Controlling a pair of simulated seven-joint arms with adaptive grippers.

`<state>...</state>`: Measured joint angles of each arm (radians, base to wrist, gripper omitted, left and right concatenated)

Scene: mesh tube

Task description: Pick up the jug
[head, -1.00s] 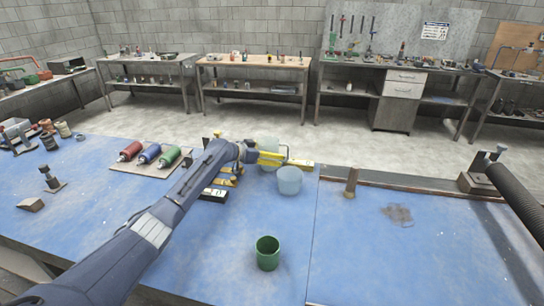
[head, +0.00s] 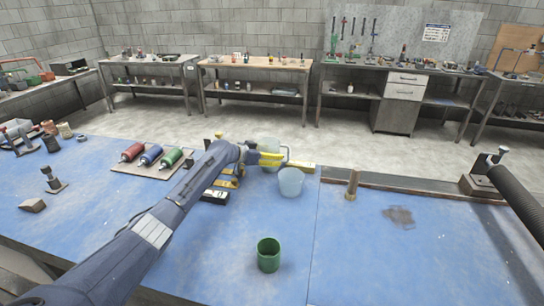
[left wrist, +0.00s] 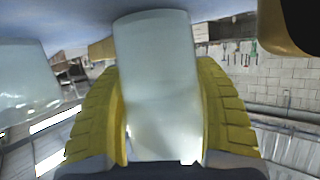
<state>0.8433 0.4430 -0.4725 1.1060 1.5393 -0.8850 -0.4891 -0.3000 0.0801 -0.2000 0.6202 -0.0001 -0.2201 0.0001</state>
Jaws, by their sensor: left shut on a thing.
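The jug (head: 268,146) is a pale translucent vessel with a handle on its right side, at the back of the blue workbench (head: 220,255). My left gripper (head: 275,159) reaches it from the left, its yellow fingers partly covering the jug. In the left wrist view the jug's pale body (left wrist: 158,85) fills the space between both yellow fingers, which are shut on it. I cannot tell whether its base is clear of the bench. My right gripper is not in view.
A translucent cup (head: 290,182) stands close in front of the jug; a green cup (head: 268,255) is nearer. Red, blue and green bottles (head: 151,155) lie on a board at left. A dark ribbed cylinder (head: 518,200) is at right. The front middle bench is mostly clear.

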